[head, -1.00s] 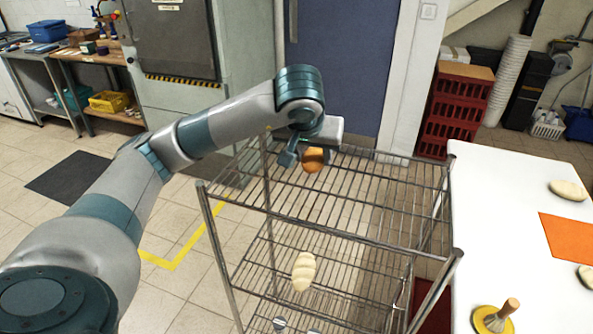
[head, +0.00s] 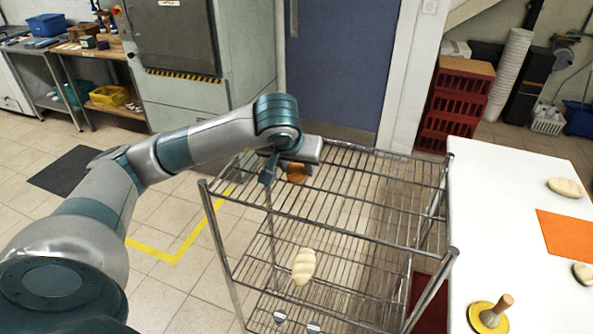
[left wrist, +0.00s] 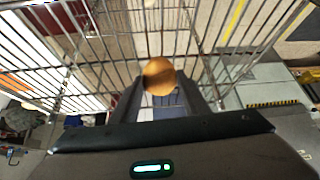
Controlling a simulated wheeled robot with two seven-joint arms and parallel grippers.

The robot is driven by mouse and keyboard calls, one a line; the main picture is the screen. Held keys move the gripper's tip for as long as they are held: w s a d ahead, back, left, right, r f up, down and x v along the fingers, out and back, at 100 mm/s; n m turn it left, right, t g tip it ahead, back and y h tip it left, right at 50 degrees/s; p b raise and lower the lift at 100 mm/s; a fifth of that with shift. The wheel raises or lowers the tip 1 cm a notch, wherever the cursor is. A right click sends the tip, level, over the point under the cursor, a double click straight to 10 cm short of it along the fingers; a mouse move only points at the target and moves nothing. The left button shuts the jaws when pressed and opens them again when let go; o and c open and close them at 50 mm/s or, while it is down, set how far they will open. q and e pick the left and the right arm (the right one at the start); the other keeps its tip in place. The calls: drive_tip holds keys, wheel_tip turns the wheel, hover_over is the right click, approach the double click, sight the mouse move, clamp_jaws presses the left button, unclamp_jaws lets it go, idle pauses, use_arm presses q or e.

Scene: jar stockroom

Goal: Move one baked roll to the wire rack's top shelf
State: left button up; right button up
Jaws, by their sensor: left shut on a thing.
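A brown baked roll (head: 297,173) is held in my left gripper (head: 283,172) at the back left of the wire rack's top shelf (head: 345,196). The left wrist view shows the roll (left wrist: 159,76) between the two dark fingers, with the shelf wires behind it. The roll is at about shelf height; I cannot tell whether it touches the wires. A pale, scored roll (head: 304,266) lies on the rack's shelf below. My right gripper is not in the frames.
A white table (head: 510,190) stands right of the rack, with pale rolls (head: 566,187), an orange mat (head: 568,238) and a wooden-handled tool on a yellow disc (head: 488,316). Red crates (head: 455,105) stand behind. The rest of the top shelf is clear.

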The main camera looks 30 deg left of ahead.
use_arm(q)
wheel_tip(320, 180, down, 2)
drive_tip(key=shift+p, duration=0.35)
drive_tip(key=shift+f, duration=0.1)
drive_tip(key=shift+f, duration=0.15)
drive_tip(key=o, duration=1.1)
drive_tip(key=shift+c, duration=0.2)
